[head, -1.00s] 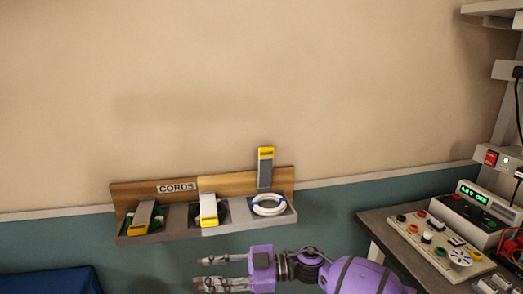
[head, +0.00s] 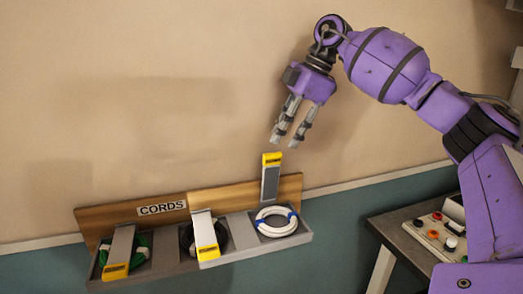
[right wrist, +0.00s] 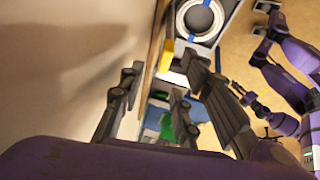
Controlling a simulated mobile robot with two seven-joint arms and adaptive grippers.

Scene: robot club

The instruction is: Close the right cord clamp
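The right cord clamp (head: 271,183) is a grey lever with a yellow tip. It stands upright, open, behind a white cord coil (head: 277,221) with blue ties in the right bay of the cord rack (head: 221,264). My right gripper (head: 285,143) hangs above the clamp, pointing down, fingers apart and empty; its tips are just above the yellow tip, with no clear contact. The right wrist view shows the white coil (right wrist: 199,18) and the yellow tip (right wrist: 166,54) beyond my fingers. My left gripper (right wrist: 258,108) appears there far below, small; its opening is unclear.
The left clamp (head: 119,250) lies down over a green cord, and the middle clamp (head: 204,235) over a dark cord. A wooden back board with a CORDS label (head: 162,208) is against the wall. A bench (head: 390,226) with a control panel (head: 437,232) stands at the right.

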